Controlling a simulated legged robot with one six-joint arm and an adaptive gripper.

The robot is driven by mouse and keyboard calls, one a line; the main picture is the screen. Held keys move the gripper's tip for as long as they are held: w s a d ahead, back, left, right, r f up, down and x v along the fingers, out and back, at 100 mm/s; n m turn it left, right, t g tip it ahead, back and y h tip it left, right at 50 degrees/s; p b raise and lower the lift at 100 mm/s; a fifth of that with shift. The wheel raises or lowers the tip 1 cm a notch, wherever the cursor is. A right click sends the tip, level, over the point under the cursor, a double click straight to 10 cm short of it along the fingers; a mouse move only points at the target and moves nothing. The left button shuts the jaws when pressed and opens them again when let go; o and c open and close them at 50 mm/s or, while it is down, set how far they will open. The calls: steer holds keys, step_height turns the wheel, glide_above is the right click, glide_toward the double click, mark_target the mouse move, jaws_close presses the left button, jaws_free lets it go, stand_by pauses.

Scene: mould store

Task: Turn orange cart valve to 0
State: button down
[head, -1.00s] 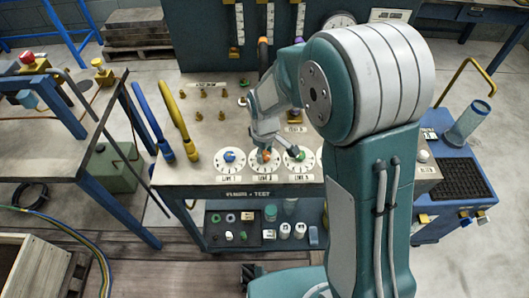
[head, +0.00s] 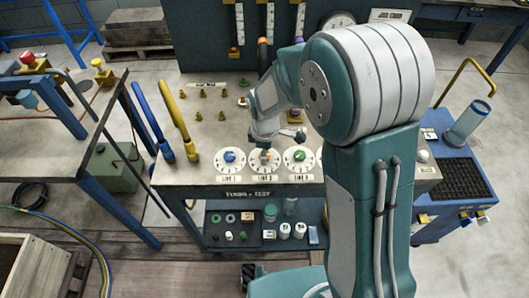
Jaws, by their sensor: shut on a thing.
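The orange valve (head: 265,156) is a small knob on a round white dial (head: 264,168), between the blue and green valves at the front of the cart top. My gripper (head: 266,147) comes down on it from above and behind and is shut on it. The gripper hides much of the knob, and I cannot read where its pointer stands or the dial's numbers from here.
The blue valve (head: 230,156) is close on the left and the green valve (head: 300,155) close on the right. Several brass fittings (head: 202,94) stand behind. My arm hides the cart's right part.

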steer(key=shift+w+r, duration=0.1)
steer(key=shift+w, duration=0.1)
steer(key=shift+c, duration=1.3)
jaws_free()
steer(key=shift+s, duration=0.1)
step_height(320, 180, up, 12)
steer(key=shift+a, duration=0.1)
